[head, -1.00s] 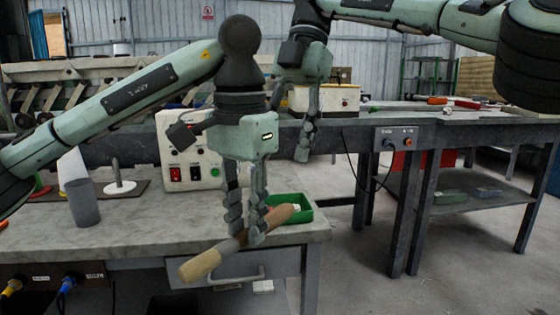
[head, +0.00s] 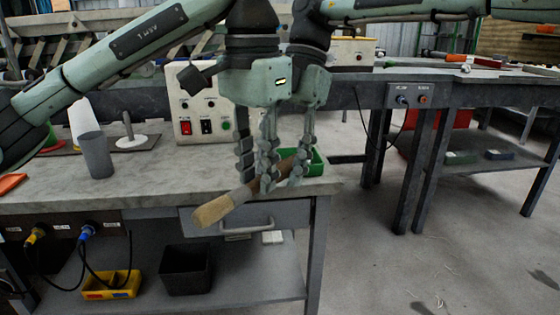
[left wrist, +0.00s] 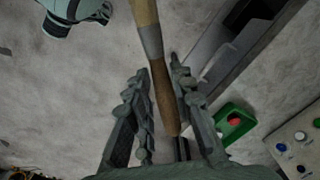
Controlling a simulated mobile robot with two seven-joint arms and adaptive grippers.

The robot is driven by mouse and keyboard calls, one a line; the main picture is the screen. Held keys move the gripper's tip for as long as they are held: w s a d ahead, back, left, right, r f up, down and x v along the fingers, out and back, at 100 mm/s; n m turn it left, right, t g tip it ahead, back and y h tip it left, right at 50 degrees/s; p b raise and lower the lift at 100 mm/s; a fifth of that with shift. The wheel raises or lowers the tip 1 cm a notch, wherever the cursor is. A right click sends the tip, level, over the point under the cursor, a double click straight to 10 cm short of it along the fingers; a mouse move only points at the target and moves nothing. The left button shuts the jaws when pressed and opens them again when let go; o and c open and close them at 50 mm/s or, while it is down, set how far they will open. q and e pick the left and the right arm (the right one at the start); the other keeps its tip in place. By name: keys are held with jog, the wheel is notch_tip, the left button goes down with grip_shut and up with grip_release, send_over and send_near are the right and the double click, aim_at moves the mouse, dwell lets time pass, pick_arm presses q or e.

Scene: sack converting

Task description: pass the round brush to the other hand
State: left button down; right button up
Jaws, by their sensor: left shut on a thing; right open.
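The round brush (head: 216,209) has a pale tan end and a brown wooden handle. It slants in front of the bench edge, pale end low and left. My left gripper (head: 257,176) is shut on it along the handle. In the left wrist view the brush (left wrist: 152,45) runs between the left fingers, with a grey band between its pale end and brown handle. My right gripper (head: 292,172) is open, just right of and partly behind the left one, with its fingers near the handle's far end. Overlap hides whether they touch it.
The grey bench (head: 140,190) has a drawer under its edge. On it are a green bin (head: 317,162) behind the grippers, a control box (head: 184,100), a grey cup (head: 96,155) and a white spindle (head: 130,140). Open floor (head: 400,270) lies to the right.

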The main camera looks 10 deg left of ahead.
jog(key=shift+c, duration=0.4)
grip_shut()
pick_arm(q)
jog(key=c, duration=1.2)
grip_release()
jog(key=shift+r, duration=0.1)
